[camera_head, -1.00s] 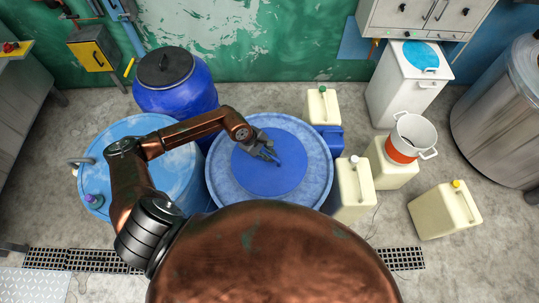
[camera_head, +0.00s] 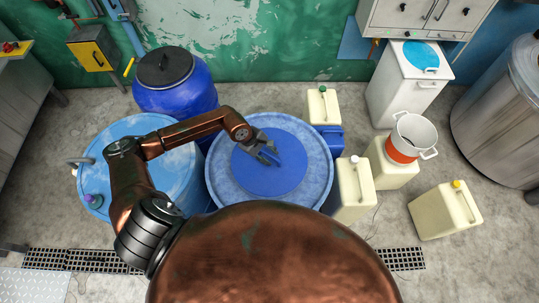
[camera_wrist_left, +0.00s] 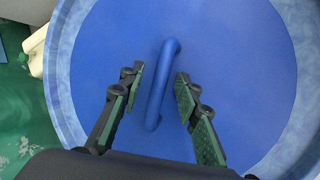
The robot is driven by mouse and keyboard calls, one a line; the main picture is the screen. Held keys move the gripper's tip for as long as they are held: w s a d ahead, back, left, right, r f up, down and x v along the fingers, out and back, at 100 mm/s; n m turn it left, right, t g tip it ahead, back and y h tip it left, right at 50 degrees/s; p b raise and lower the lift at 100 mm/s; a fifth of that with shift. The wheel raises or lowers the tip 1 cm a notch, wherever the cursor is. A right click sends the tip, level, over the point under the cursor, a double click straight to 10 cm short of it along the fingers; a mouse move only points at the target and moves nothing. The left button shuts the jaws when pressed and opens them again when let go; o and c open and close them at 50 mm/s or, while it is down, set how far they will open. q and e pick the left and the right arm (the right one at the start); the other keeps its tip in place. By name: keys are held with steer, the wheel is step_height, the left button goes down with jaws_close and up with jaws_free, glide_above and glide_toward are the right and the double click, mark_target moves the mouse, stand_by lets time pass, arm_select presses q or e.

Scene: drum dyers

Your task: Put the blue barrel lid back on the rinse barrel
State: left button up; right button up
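The blue lid (camera_head: 285,182) is a flat round disc lying on a wider light-blue round top (camera_head: 318,185), whose pale rim shows all around it. In the left wrist view the lid (camera_wrist_left: 235,70) fills most of the picture and has a raised bar handle (camera_wrist_left: 157,90). My left gripper (camera_head: 271,157) is over the middle of the lid. In the left wrist view its fingers (camera_wrist_left: 160,72) are open, one on each side of the handle, with gaps between. A second light-blue round barrel (camera_head: 180,178) stands to the left, partly behind my left arm. My right gripper is not in view.
A blue drum with a black lid (camera_head: 165,66) stands behind the left barrel. Pale jerrycans (camera_head: 355,190) stand close to the right of the round top. A white pot with an orange band (camera_head: 408,140) sits farther right.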

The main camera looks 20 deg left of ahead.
arm_select(q)
steer(key=v, duration=1.2)
stand_by(0.3)
